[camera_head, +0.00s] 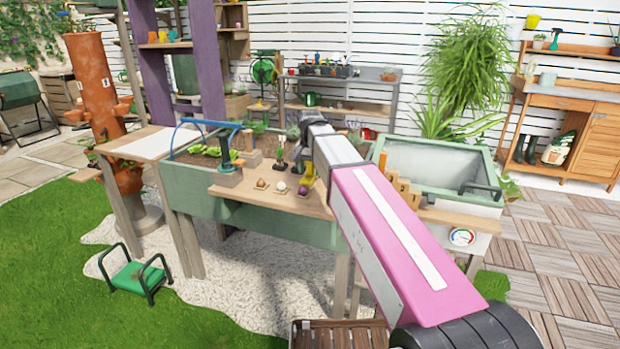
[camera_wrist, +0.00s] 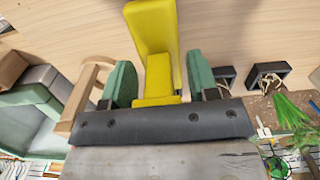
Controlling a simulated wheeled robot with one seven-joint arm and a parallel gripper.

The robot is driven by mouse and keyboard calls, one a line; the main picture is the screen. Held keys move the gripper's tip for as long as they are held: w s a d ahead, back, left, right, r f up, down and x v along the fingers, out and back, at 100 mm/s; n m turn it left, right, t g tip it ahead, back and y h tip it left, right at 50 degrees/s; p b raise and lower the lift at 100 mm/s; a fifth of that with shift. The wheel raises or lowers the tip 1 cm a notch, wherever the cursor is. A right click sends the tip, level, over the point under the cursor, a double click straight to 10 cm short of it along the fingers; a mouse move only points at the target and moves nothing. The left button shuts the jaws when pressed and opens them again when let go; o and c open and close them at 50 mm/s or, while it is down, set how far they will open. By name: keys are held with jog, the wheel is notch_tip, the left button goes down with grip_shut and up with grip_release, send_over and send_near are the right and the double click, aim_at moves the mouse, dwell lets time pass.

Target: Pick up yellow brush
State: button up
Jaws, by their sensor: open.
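The yellow brush (camera_head: 307,172) is at the wooden work shelf (camera_head: 240,191) on the front of the green planter table. In the wrist view the yellow brush (camera_wrist: 157,45) shows as a tall yellow block with a lower step, above pale wood. My gripper (camera_wrist: 158,80) is open, with one green finger on either side of the brush's lower step. A small gap shows on each side, so the fingers do not look closed on it. In the head view my arm hides most of my gripper, and any bristles are hidden.
Two small black square frames (camera_wrist: 271,74) lie right of the fingers in the wrist view. Wooden blocks (camera_wrist: 87,95) stand at the left.

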jog(key=c, duration=0.9)
jog(key=shift+o, duration=0.2)
jog(key=shift+r, duration=0.45)
notch_tip(320, 180, up, 3)
jog(key=shift+r, duration=0.1)
jog(key=s+a+r, duration=0.4)
jog(key=s+r, duration=0.3)
jog(key=s, duration=0.4)
